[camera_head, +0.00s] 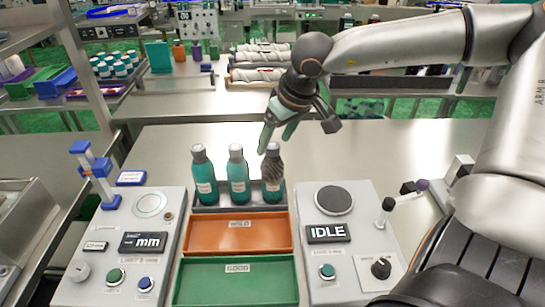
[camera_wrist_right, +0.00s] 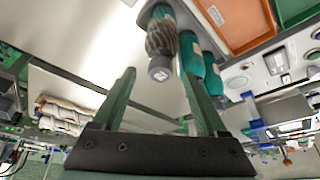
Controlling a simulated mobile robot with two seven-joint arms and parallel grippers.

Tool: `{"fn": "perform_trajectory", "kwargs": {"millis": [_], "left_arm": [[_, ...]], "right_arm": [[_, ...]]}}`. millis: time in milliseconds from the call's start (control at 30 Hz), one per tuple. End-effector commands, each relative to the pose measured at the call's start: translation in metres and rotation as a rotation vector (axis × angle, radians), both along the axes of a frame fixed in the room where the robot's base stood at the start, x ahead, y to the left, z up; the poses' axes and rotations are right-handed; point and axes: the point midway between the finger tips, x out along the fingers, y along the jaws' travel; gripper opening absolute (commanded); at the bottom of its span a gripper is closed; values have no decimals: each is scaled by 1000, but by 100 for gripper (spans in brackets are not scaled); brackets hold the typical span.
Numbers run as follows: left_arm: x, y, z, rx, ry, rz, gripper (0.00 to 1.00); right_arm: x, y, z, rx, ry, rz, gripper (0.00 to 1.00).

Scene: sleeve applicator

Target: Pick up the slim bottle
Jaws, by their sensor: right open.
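Three teal bottles with grey caps stand upright in a row in a dark rack behind the orange tray. The left bottle (camera_head: 204,177) and the middle bottle (camera_head: 238,176) have plain teal bodies with white labels. The right bottle (camera_head: 272,177) has a dark striped pattern over its body. I cannot tell for sure which is the slim one. My right gripper (camera_head: 277,137) is open and empty, above and behind the right bottle. In the right wrist view, the striped bottle (camera_wrist_right: 161,35) lies ahead, its cap appearing between the fingertips (camera_wrist_right: 157,72).
A control panel with an "mm" display (camera_head: 143,242) stands left, one with an "IDLE" display (camera_head: 328,233) right. The metal table behind is clear.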

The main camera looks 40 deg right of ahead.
Motion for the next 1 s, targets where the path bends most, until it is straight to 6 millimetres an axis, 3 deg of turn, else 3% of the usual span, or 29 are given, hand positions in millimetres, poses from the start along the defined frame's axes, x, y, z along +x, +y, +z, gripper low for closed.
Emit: {"fn": "perform_trajectory", "kwargs": {"millis": [200,533,1000], "left_arm": [[0,0,-1,1,0,-1,100],[0,0,-1,1,0,-1,100],[0,0,-1,1,0,-1,100]], "right_arm": [[9,0,-22,0,1,1,75],[10,0,-25,1,-1,0,74],[10,0,-24,1,-1,0,21]]}}
